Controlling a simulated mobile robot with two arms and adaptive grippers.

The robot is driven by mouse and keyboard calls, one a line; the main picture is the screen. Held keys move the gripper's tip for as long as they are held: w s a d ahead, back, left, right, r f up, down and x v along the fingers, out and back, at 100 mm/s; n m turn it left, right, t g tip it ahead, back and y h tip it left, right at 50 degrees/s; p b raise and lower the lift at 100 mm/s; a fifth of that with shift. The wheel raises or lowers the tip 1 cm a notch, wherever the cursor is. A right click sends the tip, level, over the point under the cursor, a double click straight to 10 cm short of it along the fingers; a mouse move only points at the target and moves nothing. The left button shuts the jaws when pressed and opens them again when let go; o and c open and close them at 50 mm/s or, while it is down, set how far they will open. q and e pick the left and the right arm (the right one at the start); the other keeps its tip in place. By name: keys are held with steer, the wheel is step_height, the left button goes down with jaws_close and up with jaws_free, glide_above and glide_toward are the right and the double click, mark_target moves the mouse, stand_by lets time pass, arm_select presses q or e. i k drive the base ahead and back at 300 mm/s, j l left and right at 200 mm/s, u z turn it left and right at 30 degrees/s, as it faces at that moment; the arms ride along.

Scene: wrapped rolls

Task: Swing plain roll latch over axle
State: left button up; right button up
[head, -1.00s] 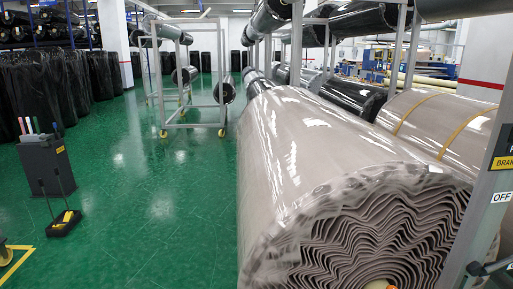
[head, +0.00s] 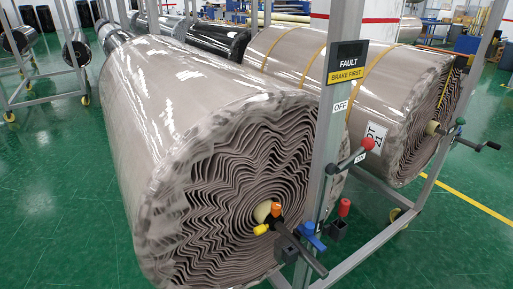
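The plain roll (head: 165,120), wrapped in clear film and without straps, fills the left and middle of the head view. Its near end shows wavy grey-brown layers around a cream core (head: 263,211). A dark axle bar (head: 300,253) sticks out from the core towards the lower right. Neither gripper is in view.
A metal post (head: 330,150) carries a "FAULT / BRAKE FIRST" sign (head: 347,64) and a red-tipped lever (head: 350,158) near an "OFF" label. A strapped roll (head: 300,55) lies to the right, with a crank (head: 478,145) at its end. Green floor (head: 60,190) is clear at left.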

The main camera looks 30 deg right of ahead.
mark_target(307, 230)
steer(key=l+z, duration=0.1)
steer(key=z, duration=1.2)
steer(key=i+j, duration=0.05)
